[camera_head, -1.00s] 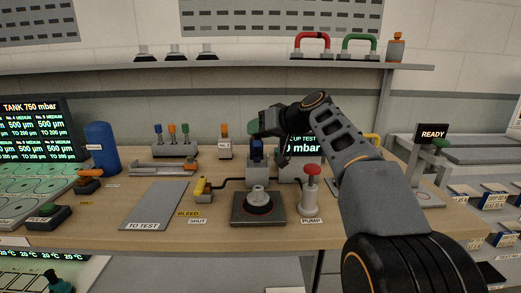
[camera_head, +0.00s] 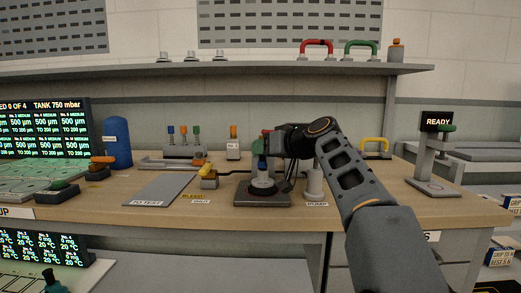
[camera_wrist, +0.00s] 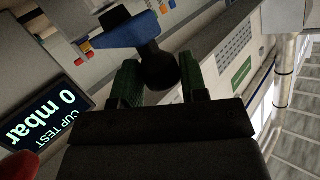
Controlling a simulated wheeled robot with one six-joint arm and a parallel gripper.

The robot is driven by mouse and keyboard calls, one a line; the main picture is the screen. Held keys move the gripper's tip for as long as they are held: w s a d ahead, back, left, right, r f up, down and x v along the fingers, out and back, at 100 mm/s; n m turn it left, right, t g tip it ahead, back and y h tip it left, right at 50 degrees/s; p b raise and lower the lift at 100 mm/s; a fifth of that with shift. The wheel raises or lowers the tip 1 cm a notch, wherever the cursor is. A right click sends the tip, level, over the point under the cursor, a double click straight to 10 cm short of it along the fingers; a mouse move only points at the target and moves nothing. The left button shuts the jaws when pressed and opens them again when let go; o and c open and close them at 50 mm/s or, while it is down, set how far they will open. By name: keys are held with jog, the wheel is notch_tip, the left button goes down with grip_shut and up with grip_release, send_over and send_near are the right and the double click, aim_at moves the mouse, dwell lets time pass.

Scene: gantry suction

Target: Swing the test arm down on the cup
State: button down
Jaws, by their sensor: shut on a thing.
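The test arm is blue with a dark round knob; in the head view its blue part (camera_head: 262,163) stands right above the pale cup (camera_head: 263,184). Whether they touch, I cannot tell. The cup sits on a dark square base (camera_head: 245,199) on the bench. My gripper (camera_head: 268,141) is above the base. In the wrist view, my gripper (camera_wrist: 158,76) has its green-padded fingers either side of the dark knob (camera_wrist: 158,66), shut on it, with the blue arm (camera_wrist: 128,29) beyond. The cup test display (camera_wrist: 45,115) reads 0 mbar in the wrist view.
A yellow bleed lever (camera_head: 207,172) and a grey "to test" mat (camera_head: 163,188) lie left. A stand with a "ready" screen (camera_head: 437,122) is at right. A shelf (camera_head: 240,69) runs behind.

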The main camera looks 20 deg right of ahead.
jog(key=shift+f, duration=0.75)
jog(key=c, duration=0.7)
grip_release()
jog(key=shift+s+a, duration=0.1)
jog(key=shift+s, duration=0.05)
jog(key=shift+d+r, duration=0.1)
jog(key=shift+d, duration=0.25)
jog(key=v, duration=0.4)
jog(key=p+v, duration=0.1)
jog(key=v, duration=0.8)
jog(key=shift+s+a+r+p, duration=0.1)
jog(key=shift+s+r+p, duration=0.2)
jog(key=shift+s+r, duration=0.1)
